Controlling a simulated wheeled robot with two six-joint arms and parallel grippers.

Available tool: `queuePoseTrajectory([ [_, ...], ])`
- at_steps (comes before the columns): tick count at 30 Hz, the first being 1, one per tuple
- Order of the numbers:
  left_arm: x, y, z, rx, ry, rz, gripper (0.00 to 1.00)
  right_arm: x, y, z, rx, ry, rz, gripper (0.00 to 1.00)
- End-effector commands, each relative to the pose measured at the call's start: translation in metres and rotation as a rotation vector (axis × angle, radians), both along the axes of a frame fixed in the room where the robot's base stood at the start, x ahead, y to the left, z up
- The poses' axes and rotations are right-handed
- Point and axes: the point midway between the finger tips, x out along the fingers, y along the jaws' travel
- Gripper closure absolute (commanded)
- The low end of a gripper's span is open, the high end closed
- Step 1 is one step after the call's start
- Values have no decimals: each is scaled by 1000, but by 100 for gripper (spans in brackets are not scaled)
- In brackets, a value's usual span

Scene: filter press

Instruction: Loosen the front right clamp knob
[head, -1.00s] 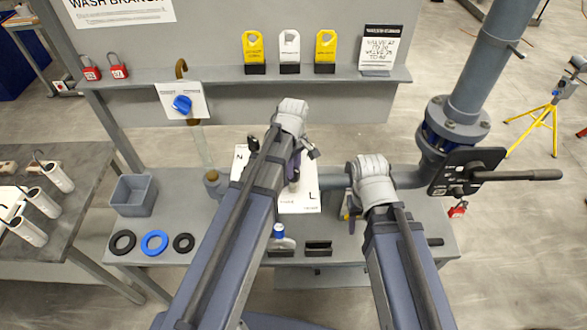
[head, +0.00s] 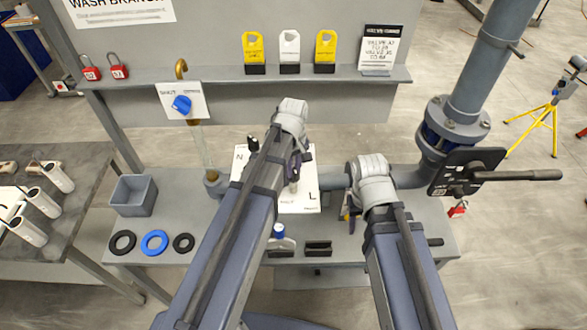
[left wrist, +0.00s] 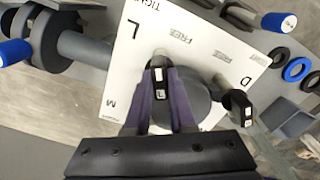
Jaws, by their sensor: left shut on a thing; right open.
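A white plate (head: 303,200) with letters such as N and L lies on the grey bench under my left arm. My left gripper (head: 294,172) is over it, mostly behind its own wrist. In the left wrist view, my left gripper (left wrist: 160,88) has its purple fingers shut on a black clamp knob (left wrist: 159,74) with white marks, beside the letter L. A second black knob (left wrist: 240,106) stands apart near the letter D; it shows in the head view (head: 253,144). My right gripper (head: 349,208) is open near the pipe, partly hidden by its arm.
A grey pipe and flange with a black lever (head: 515,175) stand at the right. A grey bin (head: 134,195), several rings (head: 154,242) and a blue-knobbed valve (head: 182,104) are at the left. Black blocks (head: 318,248) lie at the bench front.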

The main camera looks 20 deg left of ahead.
Motion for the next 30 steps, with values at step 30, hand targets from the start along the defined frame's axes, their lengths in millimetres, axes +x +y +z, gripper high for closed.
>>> queuePoseTrajectory([
  [30,0,0,0,0,0,-953,100,0,0,0,0,0,0,50],
])
